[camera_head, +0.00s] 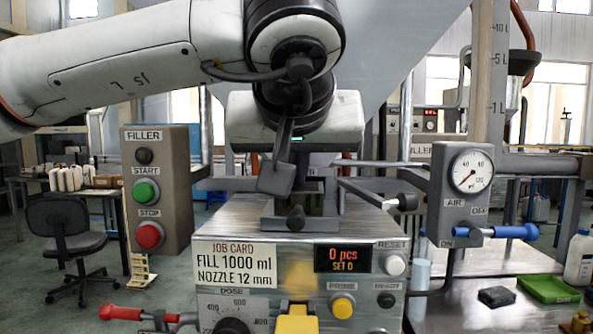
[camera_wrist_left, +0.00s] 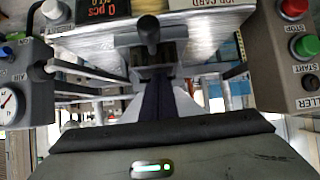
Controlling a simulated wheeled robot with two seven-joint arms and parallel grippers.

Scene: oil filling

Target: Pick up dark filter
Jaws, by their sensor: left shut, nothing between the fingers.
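A small dark block (camera_head: 497,296), which may be the dark filter, lies on the metal bench at the lower right, beside a green tray (camera_head: 548,289). It does not show in the left wrist view. My left gripper (camera_head: 280,178) hangs over the top of the filling machine, pointing down. It is shut and empty, well to the left of the dark block and apart from it. Its fingers show only partly in the left wrist view (camera_wrist_left: 158,92). My right gripper is not in view.
The filling machine (camera_head: 225,225) stands in the middle, with a START/STOP box (camera_head: 157,190) at left and an air gauge box (camera_head: 463,195) with a blue lever (camera_head: 505,231) at right.

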